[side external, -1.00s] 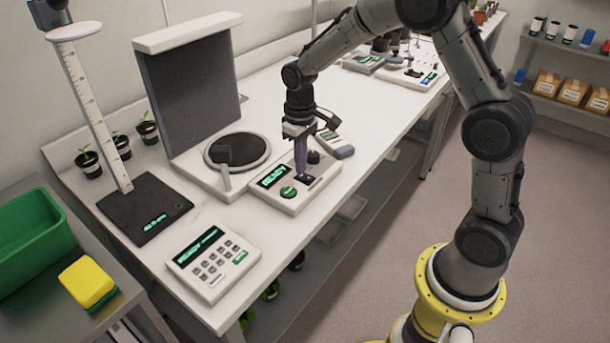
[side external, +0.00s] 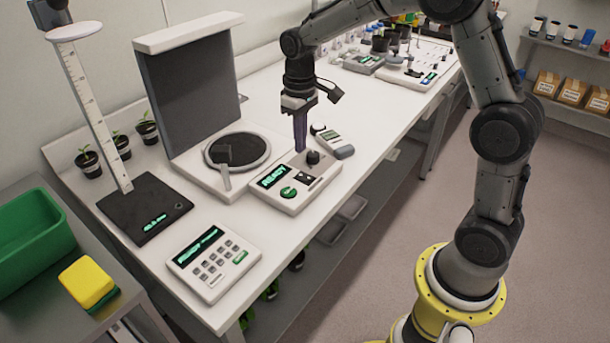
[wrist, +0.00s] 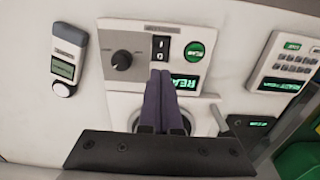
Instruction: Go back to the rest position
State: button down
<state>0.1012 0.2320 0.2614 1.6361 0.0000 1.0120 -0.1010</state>
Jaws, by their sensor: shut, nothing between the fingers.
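My gripper (side external: 300,148) is shut and empty, its purple fingers pointing down above the back part of a white control box. The control box (side external: 281,203) has a lit READY display, a green button (side external: 289,192), a dark rocker switch and a black knob (side external: 313,157). In the wrist view the closed fingertips (wrist: 161,73) show just below the rocker switch (wrist: 160,48), with the knob (wrist: 122,58) to their left. The fingers look apart from the box.
A turntable (side external: 237,151) with a grey back panel stands behind the box. A handheld meter (side external: 333,138) lies beside it. A keypad unit (side external: 213,262) and a height gauge on a black base (side external: 145,208) stand at the left. The bench's middle stretch is clear.

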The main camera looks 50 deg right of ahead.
jog(key=s+a+r+t, duration=0.3)
jog(key=s+r+t, duration=0.1)
jog(key=s+r, duration=0.85)
jog(key=s+a+f+t, duration=0.1)
jog(key=s+f, duration=0.2)
jog(key=s, duration=0.9)
jog(key=shift+s+f+t, duration=0.15)
jog(key=shift+s+t, duration=0.15)
jog(key=shift+s, duration=0.05)
jog(key=shift+a, duration=0.1)
